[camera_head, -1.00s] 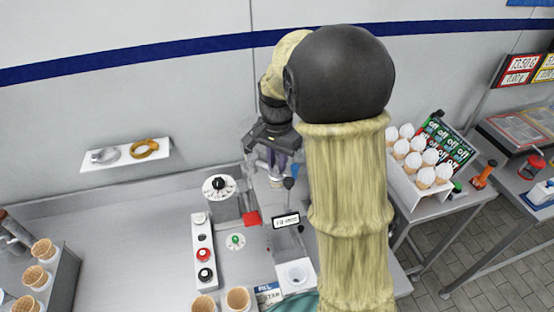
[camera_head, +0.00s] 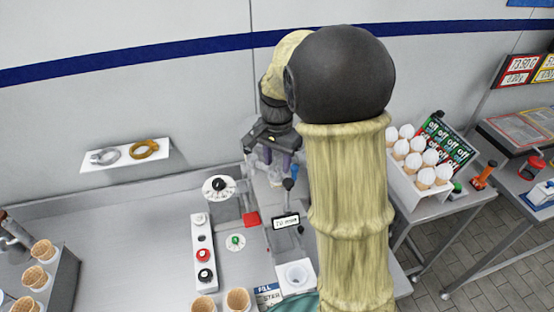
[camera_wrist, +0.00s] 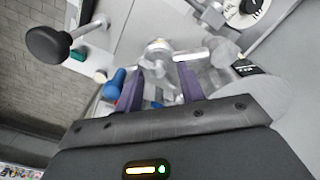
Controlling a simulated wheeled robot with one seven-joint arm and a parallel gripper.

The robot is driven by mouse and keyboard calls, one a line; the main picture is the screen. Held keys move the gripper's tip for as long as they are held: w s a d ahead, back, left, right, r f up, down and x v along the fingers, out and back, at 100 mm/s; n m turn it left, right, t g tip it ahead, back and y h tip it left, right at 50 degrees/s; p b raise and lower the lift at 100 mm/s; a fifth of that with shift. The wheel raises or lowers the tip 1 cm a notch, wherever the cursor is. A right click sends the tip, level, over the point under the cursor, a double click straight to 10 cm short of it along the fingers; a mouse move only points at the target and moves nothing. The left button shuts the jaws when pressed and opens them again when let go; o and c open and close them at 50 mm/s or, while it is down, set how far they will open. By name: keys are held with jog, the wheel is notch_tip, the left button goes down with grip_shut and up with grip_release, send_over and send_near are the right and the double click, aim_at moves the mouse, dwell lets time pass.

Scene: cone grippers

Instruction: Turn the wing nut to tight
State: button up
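In the wrist view, a shiny metal fitting (camera_wrist: 159,47) with a round hub and a side arm lies just beyond the fingertips; it looks like the wing nut, but blur keeps me from being sure. My gripper (camera_wrist: 161,70) has two purple fingers set apart, one on each side of the line to this fitting. No contact is visible. In the head view my gripper (camera_head: 273,158) points down over the back of the machine on the counter, and its fingers and the arm hide most of the fitting there.
A black-knobbed lever (camera_head: 288,184) stands close to the gripper, with a small display (camera_head: 286,221) in front. A black knob on a white dial (camera_head: 219,185) and a button panel (camera_head: 203,255) are to the left. A ring shelf (camera_head: 126,155) hangs on the wall. Cones stand at right.

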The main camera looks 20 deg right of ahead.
aim_at(277, 165)
jog(key=shift+r, duration=0.1)
notch_tip(277, 165, up, 17)
jog(key=b, duration=0.2)
dwell(0.4)
